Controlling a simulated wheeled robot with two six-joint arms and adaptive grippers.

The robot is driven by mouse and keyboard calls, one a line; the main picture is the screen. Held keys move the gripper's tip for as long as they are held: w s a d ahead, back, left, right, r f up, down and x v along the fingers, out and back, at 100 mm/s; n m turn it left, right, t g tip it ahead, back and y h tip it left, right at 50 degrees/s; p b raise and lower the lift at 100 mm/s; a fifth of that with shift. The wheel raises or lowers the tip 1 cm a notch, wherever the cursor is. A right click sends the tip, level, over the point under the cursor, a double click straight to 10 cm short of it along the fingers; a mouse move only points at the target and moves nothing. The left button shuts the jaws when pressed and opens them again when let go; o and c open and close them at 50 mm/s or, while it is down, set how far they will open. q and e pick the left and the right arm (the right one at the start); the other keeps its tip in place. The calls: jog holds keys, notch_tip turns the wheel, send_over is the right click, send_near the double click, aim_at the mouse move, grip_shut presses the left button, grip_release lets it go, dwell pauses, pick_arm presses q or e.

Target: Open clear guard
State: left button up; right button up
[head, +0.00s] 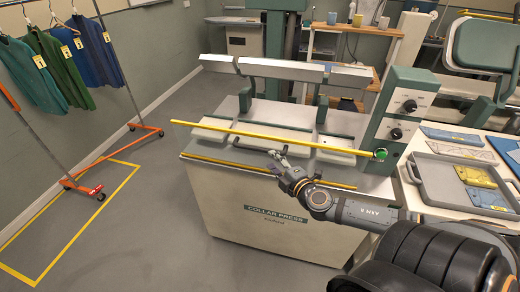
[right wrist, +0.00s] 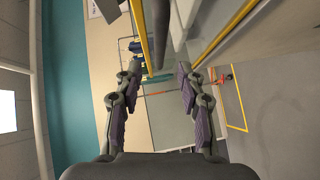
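The collar press (head: 275,222) stands in the middle of the head view. A long yellow bar (head: 230,132), which looks like the clear guard's edge, slants across its front above the work surface. The clear panel itself is hard to make out. A second yellow strip (head: 225,164) runs lower along the press front. My right gripper (head: 279,154) is at the press front, just below the long bar near its middle. In the right wrist view its fingers (right wrist: 160,70) are apart. A yellow strip (right wrist: 142,38) shows just beyond them; contact cannot be told. My left gripper is out of view.
A control box (head: 398,108) with dials and a green button (head: 380,154) stands at the press's right. A grey tray (head: 468,181) lies on the right table. A garment rail (head: 127,60) with several garments stands left.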

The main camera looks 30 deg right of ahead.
aim_at(262, 151)
jog(key=w, duration=0.1)
jog(key=w+b, duration=0.1)
jog(key=w, duration=0.2)
jog(key=shift+w+d+f+b, duration=0.1)
jog(key=shift+w+f+b, duration=0.1)
jog(key=shift+f+b, duration=0.2)
jog(key=w, duration=0.3)
jog(key=shift+w+d+p, duration=0.2)
jog(key=shift+p, duration=0.1)
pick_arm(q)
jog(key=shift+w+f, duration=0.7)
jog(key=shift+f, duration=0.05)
pick_arm(e)
jog(key=shift+w+f, duration=0.3)
jog(key=shift+w, duration=0.6)
jog(key=shift+c, duration=0.4)
grip_shut()
